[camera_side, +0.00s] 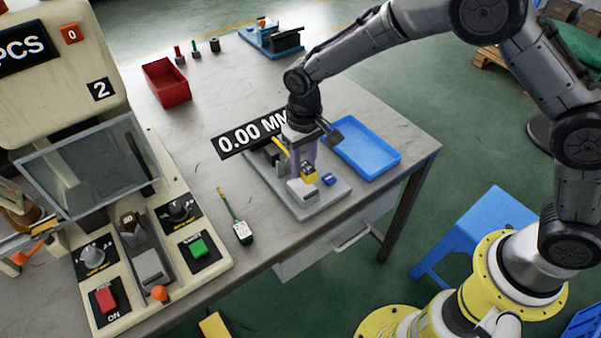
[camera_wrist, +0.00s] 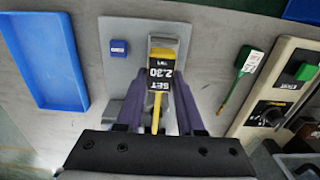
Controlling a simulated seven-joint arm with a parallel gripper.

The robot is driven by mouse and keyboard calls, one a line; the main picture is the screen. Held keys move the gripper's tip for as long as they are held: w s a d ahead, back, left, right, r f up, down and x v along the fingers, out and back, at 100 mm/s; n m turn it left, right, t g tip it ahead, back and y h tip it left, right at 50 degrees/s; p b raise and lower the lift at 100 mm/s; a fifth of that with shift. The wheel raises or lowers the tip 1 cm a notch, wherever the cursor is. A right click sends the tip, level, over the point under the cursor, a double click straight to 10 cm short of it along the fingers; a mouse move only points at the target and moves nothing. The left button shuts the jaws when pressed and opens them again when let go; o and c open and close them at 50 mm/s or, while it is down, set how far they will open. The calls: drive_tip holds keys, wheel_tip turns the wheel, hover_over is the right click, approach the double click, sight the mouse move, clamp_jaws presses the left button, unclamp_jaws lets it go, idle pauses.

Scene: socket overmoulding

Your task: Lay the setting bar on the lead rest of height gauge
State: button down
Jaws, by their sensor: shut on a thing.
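The setting bar (camera_side: 308,174) is yellow with a black block; in the wrist view its black face (camera_wrist: 160,72) carries white "SET 2.30" lettering, and a thin yellow stem (camera_wrist: 156,120) runs toward my gripper body. My gripper (camera_side: 304,162) points down with its purple fingers shut on the bar. In the wrist view the fingers (camera_wrist: 158,88) stand on either side of it. The height gauge (camera_side: 325,203) is a grey plate with a pale block (camera_side: 301,190) near its front and a "0.00 MM" display (camera_side: 252,134). The bar is over or at this block; I cannot tell whether they touch.
A blue button (camera_side: 329,179) is on the gauge plate. A blue tray (camera_side: 366,152) lies to its right. A green-handled tool (camera_side: 237,222) and the control machine (camera_side: 160,250) are to the left. A red bin (camera_side: 166,85) stands behind. Bare table lies between bin and display.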

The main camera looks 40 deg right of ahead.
drive_tip(key=shift+w+a+f, duration=0.1)
drive_tip(key=shift+w+f, duration=0.2)
drive_tip(key=shift+f, duration=0.1)
drive_tip(key=shift+w+f, duration=0.1)
drive_tip(key=shift+f, duration=1.45)
drive_tip(key=shift+f, duration=0.1)
drive_tip(key=c, duration=0.5)
unclamp_jaws()
